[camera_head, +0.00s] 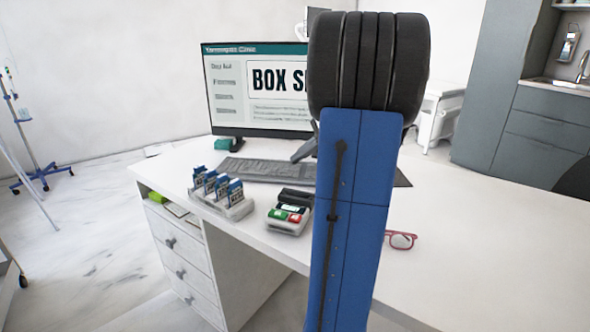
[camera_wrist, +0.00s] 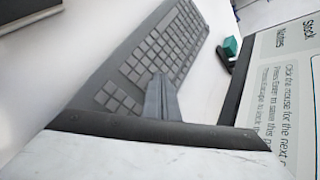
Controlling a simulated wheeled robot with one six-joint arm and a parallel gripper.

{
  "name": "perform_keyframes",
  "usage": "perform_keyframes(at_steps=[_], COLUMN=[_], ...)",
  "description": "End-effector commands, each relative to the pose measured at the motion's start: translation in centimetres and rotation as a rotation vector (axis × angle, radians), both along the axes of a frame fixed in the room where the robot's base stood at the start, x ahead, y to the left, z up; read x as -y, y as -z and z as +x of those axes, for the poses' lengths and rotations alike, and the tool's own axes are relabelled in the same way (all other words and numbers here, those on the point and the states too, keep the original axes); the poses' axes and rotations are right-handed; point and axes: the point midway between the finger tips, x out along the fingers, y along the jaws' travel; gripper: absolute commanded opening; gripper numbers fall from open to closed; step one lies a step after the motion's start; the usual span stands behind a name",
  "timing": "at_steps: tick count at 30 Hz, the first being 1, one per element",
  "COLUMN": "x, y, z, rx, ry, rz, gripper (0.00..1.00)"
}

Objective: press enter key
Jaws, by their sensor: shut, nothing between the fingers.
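A dark grey keyboard (camera_head: 250,170) lies on the white desk in front of the monitor, its right part hidden behind my arm. In the wrist view the keyboard (camera_wrist: 130,75) runs diagonally from lower left to upper right. My gripper (camera_wrist: 159,82) is shut and empty, its fingertips showing over the keys. I cannot tell whether they touch or hover. The enter key cannot be picked out, as the labels are too small to read. In the head view only a bit of my gripper (camera_head: 304,150) shows left of my blue arm.
The monitor (camera_head: 228,88) stands behind the keyboard. A teal object (camera_head: 222,144) sits near its base. Pink glasses (camera_head: 402,240) lie right of my arm. The desk's right side is clear.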

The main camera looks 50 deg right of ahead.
Motion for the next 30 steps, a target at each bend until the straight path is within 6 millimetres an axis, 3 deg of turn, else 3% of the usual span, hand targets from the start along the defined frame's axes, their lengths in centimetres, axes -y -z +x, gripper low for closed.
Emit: perform_keyframes(at_steps=[30], x=[0.0], y=[1.1], z=[0.0], rx=[0.0], ry=[0.0], rz=[0.0], gripper=[0.0])
